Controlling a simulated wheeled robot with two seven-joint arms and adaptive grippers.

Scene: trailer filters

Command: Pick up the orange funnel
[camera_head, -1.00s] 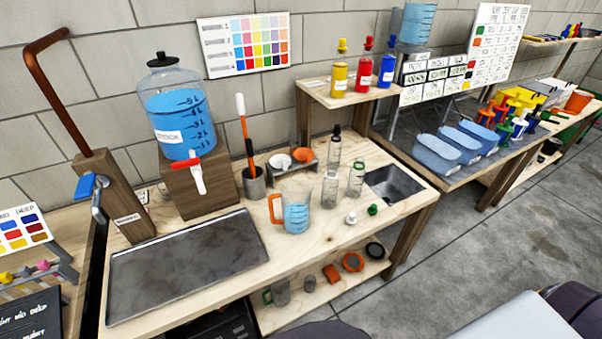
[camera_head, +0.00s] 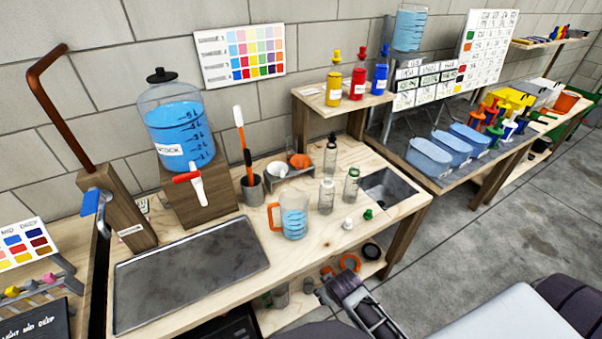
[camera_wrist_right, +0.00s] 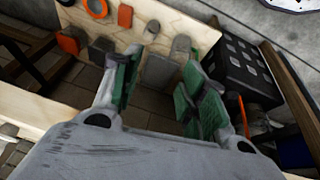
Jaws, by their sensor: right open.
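The orange funnel (camera_head: 300,160) sits in a small dark rack (camera_head: 288,178) at the back of the wooden bench, beside a white funnel (camera_head: 277,169). My right gripper (camera_head: 335,282) is low at the bench's front edge, in front of the lower shelf and well below the funnel. In the right wrist view its green-padded fingers (camera_wrist_right: 162,72) are apart with nothing held between them. The funnel cannot be made out in the wrist view. My left gripper is not in view.
A measuring jug (camera_head: 294,222) of blue liquid and clear bottles (camera_head: 327,194) stand between the bench's front edge and the rack. A stirrer pot (camera_head: 252,189) stands left of the rack, a sink (camera_head: 388,186) to the right. The lower shelf holds an orange ring (camera_wrist_right: 97,8).

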